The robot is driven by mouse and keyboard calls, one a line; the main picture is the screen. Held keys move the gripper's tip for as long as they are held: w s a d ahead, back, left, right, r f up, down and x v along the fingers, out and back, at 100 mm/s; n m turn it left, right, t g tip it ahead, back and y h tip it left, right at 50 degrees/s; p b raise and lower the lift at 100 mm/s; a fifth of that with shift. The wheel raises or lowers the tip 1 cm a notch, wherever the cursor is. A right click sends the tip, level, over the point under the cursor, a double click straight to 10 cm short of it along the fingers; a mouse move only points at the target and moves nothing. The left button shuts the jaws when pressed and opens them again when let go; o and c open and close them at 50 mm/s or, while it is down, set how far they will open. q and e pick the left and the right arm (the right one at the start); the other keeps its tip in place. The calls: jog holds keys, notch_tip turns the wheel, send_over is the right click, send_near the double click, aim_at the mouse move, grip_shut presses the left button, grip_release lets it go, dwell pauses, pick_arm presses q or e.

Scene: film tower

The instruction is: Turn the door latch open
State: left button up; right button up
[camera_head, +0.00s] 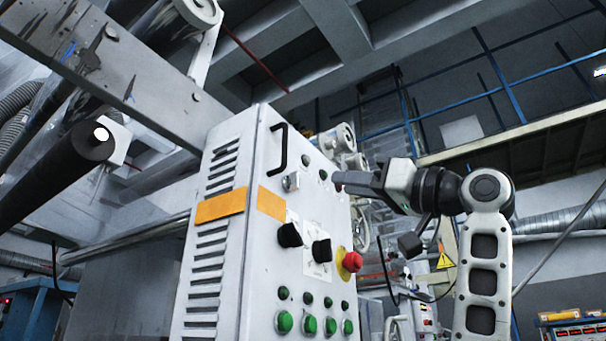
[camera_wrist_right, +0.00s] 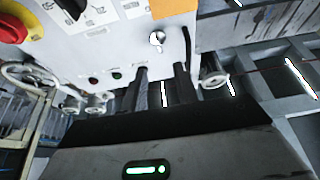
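The door latch (camera_head: 291,182) is a small silver knob on the front of a light grey control cabinet (camera_head: 225,285), just below a black bar handle (camera_head: 279,147). In the right wrist view the latch (camera_wrist_right: 157,40) shows beyond the fingertips, with the black handle (camera_wrist_right: 187,45) beside it. My right gripper (camera_head: 338,183) is to the right of the latch, at about its height in the head view, and apart from it. Its two dark fingers (camera_wrist_right: 161,73) stand apart with nothing between them. My left gripper is in neither view.
Below the latch are an orange strip (camera_head: 271,203), black rotary switches (camera_head: 290,235), a red stop button (camera_head: 352,261) and several green buttons (camera_head: 309,324). A black roller (camera_head: 60,170) and a grey beam (camera_head: 120,70) lie to the left. Open space surrounds my right forearm.

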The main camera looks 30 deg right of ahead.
aim_at(299, 180)
jog(key=p+x, duration=0.3)
jog(key=x, duration=0.7)
jog(key=shift+w+p, duration=0.3)
jog(key=shift+p, duration=0.05)
grip_shut()
